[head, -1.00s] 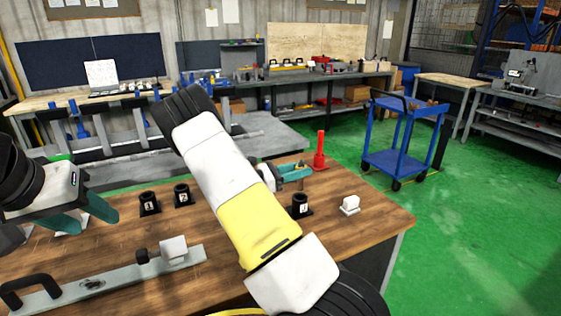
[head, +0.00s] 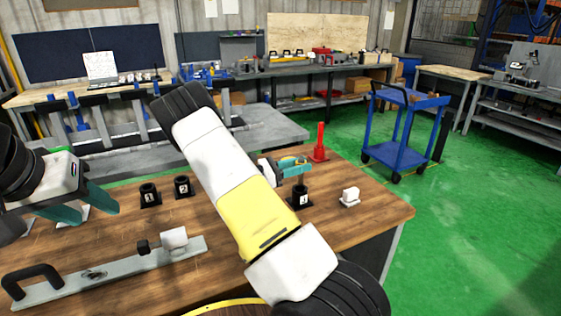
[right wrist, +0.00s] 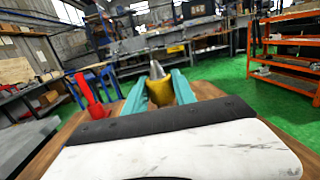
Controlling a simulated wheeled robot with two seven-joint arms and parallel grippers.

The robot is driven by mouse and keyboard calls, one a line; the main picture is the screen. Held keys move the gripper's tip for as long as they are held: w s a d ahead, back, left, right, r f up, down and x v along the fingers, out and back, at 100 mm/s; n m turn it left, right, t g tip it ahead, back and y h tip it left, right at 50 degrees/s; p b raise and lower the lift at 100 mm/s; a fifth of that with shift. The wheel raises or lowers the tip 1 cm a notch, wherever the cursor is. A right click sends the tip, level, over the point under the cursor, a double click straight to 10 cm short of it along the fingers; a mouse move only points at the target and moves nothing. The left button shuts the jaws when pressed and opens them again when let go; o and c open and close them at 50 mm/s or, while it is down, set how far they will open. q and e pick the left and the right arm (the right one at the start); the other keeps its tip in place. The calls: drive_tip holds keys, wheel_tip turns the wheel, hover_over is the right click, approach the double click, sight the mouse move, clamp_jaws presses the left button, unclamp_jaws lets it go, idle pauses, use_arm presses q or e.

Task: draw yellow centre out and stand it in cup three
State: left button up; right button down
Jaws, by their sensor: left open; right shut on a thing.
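My right gripper (head: 295,167) is shut on the yellow centre (right wrist: 160,92). In the right wrist view the centre sits between the teal fingers, its grey metal cone tip showing beyond the yellow part. In the head view this gripper is directly above or just behind cup three (head: 301,198), a black cup on a square base; I cannot tell if the centre touches it. Cups one (head: 150,195) and two (head: 182,187) stand upright to the left. My left gripper (head: 92,208) is open and empty over the bench's left side.
A grey bar with a black handle (head: 110,272) lies at the front left of the wooden bench (head: 205,215). My right arm hides the bench middle.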

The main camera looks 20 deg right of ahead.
sight(299, 185)
drive_tip(key=shift+f, duration=3.25)
drive_tip(key=c, duration=0.9)
unclamp_jaws()
drive_tip(key=shift+c, duration=0.2)
drive_tip(key=shift+f, duration=0.1)
drive_tip(key=a, duration=0.7)
drive_tip(key=shift+w+a+f, duration=0.25)
drive_tip(key=shift+a, duration=0.15)
